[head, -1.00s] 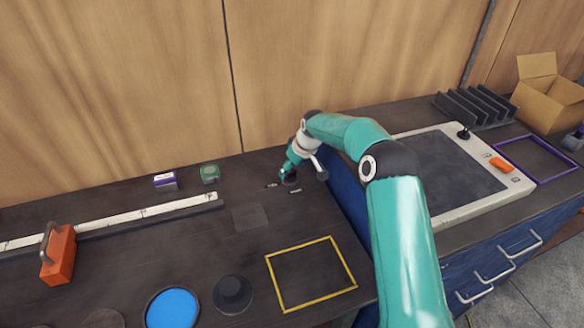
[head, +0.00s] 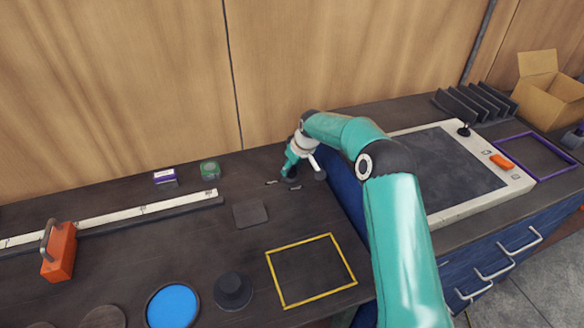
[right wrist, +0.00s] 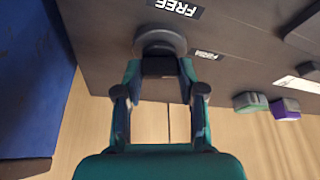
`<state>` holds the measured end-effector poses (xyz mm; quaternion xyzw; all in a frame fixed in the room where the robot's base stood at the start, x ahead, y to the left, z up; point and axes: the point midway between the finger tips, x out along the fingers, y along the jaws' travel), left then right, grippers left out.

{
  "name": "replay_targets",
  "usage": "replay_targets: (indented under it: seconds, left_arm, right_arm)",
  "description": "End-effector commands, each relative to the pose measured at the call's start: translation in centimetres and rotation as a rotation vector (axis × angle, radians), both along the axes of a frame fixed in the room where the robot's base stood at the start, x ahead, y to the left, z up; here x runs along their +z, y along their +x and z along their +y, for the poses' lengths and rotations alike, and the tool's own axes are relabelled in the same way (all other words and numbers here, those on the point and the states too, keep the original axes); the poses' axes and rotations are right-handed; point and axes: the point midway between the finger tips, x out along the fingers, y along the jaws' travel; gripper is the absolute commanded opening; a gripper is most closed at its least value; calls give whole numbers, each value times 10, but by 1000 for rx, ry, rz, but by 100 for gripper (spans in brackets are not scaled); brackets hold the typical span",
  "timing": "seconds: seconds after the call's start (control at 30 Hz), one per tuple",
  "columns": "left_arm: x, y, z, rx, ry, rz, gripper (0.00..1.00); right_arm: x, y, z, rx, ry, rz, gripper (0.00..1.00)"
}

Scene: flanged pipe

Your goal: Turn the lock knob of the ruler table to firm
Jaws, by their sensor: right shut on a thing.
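The lock knob (right wrist: 160,42) is a round grey base with a dark grip block (right wrist: 160,67) in the right wrist view. My right gripper (right wrist: 160,72) is shut on this block, one finger on each side; it also shows in the head view (head: 290,176), where it mostly hides the knob. A label reading FREE (right wrist: 175,7) lies past the knob, and a second label (right wrist: 208,55), too small to read surely, lies to its right. Which label the knob points to cannot be told. The long white ruler (head: 110,218) lies along the table (head: 200,245). My left gripper is not in view.
A purple box (head: 164,177) and a green round thing (head: 210,168) stand behind the ruler's end. A dark square pad (head: 250,213) and a yellow frame (head: 311,238) lie in front. A blue cabinet side (right wrist: 35,80) rises close beside the knob.

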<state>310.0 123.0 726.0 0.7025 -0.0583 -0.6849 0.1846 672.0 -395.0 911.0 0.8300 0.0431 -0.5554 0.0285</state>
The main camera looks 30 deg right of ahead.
Motion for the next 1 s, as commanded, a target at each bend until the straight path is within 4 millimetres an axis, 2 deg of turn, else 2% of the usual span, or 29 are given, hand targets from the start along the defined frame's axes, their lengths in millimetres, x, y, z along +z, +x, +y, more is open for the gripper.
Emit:
replay_targets:
  seconds: [0.2,0.4,0.83,0.87,1.0]
  left_arm:
    - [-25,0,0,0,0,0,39]
    - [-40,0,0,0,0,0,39]
    - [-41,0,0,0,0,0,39]
    - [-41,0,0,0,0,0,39]
    - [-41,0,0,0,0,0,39]
  right_arm:
    - [-5,0,1,-152,-2,-1,5]
    - [-3,0,2,-304,-2,-1,5]
    - [0,0,2,-357,0,0,5]
    - [0,0,2,-357,0,0,44]
    - [0,0,2,-356,0,0,65]
